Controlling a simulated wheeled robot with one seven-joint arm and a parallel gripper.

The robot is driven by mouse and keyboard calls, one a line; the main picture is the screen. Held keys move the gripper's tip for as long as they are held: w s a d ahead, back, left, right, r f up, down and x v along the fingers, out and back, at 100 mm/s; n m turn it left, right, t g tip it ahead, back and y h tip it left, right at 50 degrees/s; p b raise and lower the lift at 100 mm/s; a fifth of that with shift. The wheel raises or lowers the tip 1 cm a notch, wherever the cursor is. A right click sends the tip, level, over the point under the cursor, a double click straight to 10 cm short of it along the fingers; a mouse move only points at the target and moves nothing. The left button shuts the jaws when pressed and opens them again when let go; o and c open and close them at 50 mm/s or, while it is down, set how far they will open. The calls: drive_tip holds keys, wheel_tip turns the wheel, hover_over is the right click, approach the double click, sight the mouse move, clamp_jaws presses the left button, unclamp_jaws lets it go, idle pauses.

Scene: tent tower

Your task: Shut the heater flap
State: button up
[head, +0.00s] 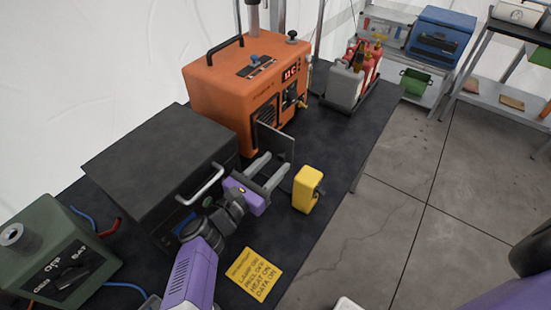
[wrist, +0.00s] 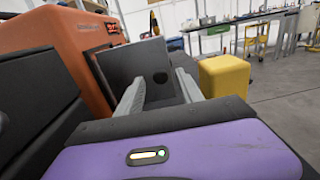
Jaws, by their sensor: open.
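The orange heater (head: 233,88) stands at the back of the dark table. Its grey flap (head: 275,141) stands open, sticking out from the heater's front. In the wrist view the flap (wrist: 128,60) is an upright plate with a dark round spot, just beyond my fingers. My gripper (head: 278,161) is open, with its two grey fingers pointing at the flap and nothing seen between them. The fingertips are close to the flap; I cannot tell whether they touch it. The wrist view also shows the heater (wrist: 50,35) at the left.
A dark box (head: 150,150) with a light handle is left of my gripper. A yellow block (head: 306,188) stands close on the right. A yellow note (head: 253,274) lies in front. A green device (head: 50,260) is at the front left. A bottle tray (head: 350,95) stands behind.

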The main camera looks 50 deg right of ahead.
drive_tip(key=shift+d, duration=0.8)
clamp_jaws()
idle(0.9)
